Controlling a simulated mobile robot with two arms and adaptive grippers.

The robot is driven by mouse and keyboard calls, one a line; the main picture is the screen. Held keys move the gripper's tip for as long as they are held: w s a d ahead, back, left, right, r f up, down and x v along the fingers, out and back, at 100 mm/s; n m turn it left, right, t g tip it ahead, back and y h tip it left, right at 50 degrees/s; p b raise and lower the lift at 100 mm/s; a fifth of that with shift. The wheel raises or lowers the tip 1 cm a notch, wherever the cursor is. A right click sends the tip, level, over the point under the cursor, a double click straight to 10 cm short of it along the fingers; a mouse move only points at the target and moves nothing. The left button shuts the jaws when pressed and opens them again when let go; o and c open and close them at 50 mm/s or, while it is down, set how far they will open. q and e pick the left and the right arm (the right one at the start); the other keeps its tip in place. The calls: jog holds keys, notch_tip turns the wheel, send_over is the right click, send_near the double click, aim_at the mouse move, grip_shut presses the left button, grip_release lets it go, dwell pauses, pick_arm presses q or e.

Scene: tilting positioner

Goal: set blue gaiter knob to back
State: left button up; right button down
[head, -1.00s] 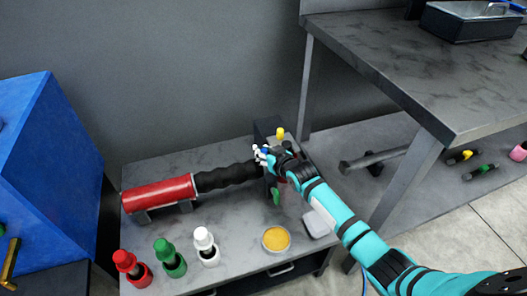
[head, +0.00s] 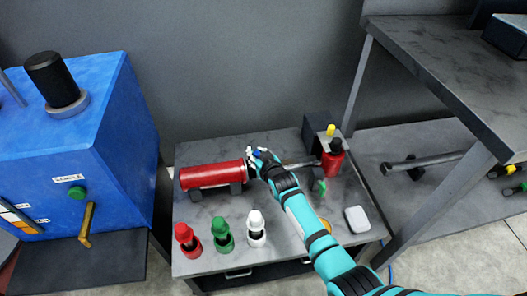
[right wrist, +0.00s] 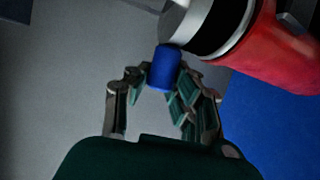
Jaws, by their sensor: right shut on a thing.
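The red cylinder (head: 212,175) lies on the low grey table in the head view, and its red end shows in the right wrist view (right wrist: 265,50). The blue knob (right wrist: 165,67) sits between my right gripper's fingers, beside the cylinder's silver end. In the head view my right gripper (head: 258,155) is at the right end of the red cylinder, shut on the blue knob. A bare metal rod (head: 300,163) runs right from my gripper toward a dark block (head: 317,132). My left gripper is out of view.
Red (head: 187,239), green (head: 222,235) and white (head: 256,229) capped items stand along the table front. A blue cabinet (head: 110,130) stands left.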

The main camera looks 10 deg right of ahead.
jog(key=shift+s+a, duration=0.1)
jog(key=shift+a, duration=0.1)
jog(key=c, duration=1.4)
grip_release()
jog(key=shift+a, duration=0.1)
jog(key=shift+s, duration=0.2)
jog(key=v, duration=1.1)
jog(key=shift+s+r, duration=0.1)
jog(key=shift+s, duration=0.2)
jog(key=shift+d, duration=0.2)
